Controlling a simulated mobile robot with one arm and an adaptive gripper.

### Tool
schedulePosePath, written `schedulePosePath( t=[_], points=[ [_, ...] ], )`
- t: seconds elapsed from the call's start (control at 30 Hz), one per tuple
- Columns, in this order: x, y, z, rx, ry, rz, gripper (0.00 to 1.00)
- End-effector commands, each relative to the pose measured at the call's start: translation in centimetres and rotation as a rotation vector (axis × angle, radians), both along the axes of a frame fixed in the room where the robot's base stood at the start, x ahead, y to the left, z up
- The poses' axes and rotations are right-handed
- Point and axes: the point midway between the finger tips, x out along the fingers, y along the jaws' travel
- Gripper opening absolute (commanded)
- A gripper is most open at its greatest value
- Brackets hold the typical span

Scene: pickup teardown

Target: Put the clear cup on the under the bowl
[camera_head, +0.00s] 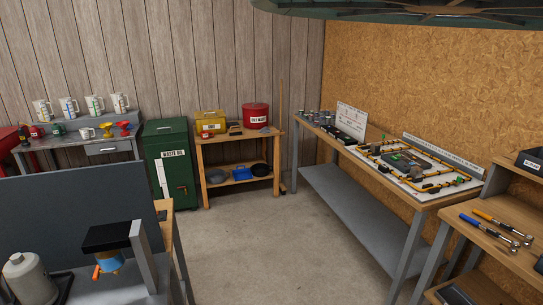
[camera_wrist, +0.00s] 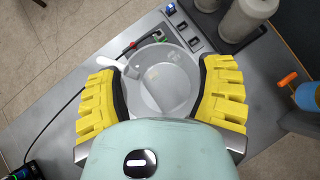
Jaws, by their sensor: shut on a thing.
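The clear cup (camera_wrist: 160,76) is in the wrist view, between the yellow fingers of my gripper (camera_wrist: 160,88). It is a see-through round cup with a pale handle at its left. My gripper is shut on it, one finger on each side. The bowl appears to be the blue part (camera_head: 110,261) with an orange valve handle, hanging below a black block on a metal stand in the head view. It also shows at the right edge of the wrist view (camera_wrist: 307,97), to the right of my gripper. The head view does not show my gripper or the cup.
A grey canister (camera_head: 27,279) stands left of the stand (camera_head: 146,262). Bench surface is bare between cup and bowl.

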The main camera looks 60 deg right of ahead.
Motion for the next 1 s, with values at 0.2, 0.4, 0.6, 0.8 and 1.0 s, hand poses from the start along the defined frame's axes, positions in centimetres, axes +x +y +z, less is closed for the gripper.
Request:
schedulePosePath(
  t=[0.2, 0.4, 0.6, 0.8, 1.0],
  points=[
    [-1.0, -4.8, 1.3, 0.001, 0.003, -0.26, 0.31],
    [-2.6, -8.0, 1.8, -0.002, 0.005, -0.43, 0.31],
    [-2.4, -7.9, 5.2, -0.005, 0.004, -0.423, 0.31],
    [-2.4, -7.9, 9.7, -0.005, 0.003, -0.422, 0.31],
    [-2.4, -7.9, 14.8, -0.005, 0.003, -0.422, 0.31]
  ],
)
